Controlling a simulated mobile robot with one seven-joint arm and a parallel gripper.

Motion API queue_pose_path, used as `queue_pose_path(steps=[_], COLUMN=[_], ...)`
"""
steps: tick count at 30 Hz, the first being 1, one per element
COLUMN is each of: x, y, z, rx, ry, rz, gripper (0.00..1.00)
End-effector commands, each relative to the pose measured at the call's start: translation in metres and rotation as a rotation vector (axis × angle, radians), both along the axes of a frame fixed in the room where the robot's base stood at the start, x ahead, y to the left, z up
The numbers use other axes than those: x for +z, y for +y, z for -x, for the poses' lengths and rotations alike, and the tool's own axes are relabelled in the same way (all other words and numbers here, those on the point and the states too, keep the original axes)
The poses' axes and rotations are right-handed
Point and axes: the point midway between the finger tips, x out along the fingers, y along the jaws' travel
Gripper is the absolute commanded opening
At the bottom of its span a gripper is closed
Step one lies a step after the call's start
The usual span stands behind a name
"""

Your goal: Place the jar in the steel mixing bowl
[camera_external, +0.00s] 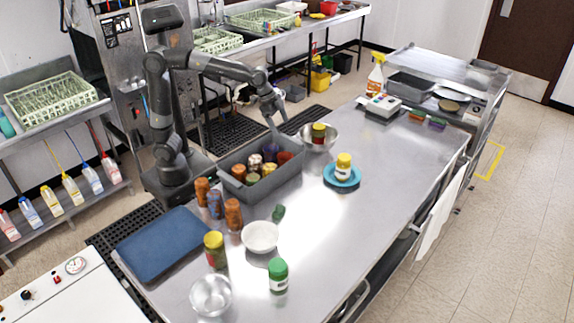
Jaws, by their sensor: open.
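A steel mixing bowl (331,142) stands on the steel counter, right of the grey bin. A jar with a yellow lid and dark red body (318,131) appears to sit upright inside it. A smaller steel bowl (211,296) stands at the near left end. Other jars stand on the counter: a yellow-lidded one (214,249), a green-lidded one (278,275), and a yellow-lidded one (344,166) on a blue plate. My gripper (273,122) is open and points down above the far side of the bin, left of and apart from the larger bowl.
A grey bin (287,182) holds several cans and jars. Several orange and blue cans (233,214), a white bowl (260,237), a green object (278,212) and a blue board (163,243) are on the near half.

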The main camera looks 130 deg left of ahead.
Motion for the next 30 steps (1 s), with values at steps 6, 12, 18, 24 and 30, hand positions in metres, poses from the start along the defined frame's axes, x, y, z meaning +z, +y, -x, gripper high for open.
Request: queue_pose_path(steps=[6,12,18,24,30], x=[0.013,0.005,-0.018,-0.039,-0.045], y=[-0.125,-0.212,-0.271,-0.297,-0.302], z=[0.034,0.085,0.144,0.18,0.189], rx=[-0.106,-0.195,-0.275,-0.324,-0.334], ry=[-0.019,-0.041,-0.062,-0.076,-0.078], rz=[-0.009,-0.011,-0.007,-0.003,-0.002], gripper=[0.87,0.87,0.87,0.87,0.87])
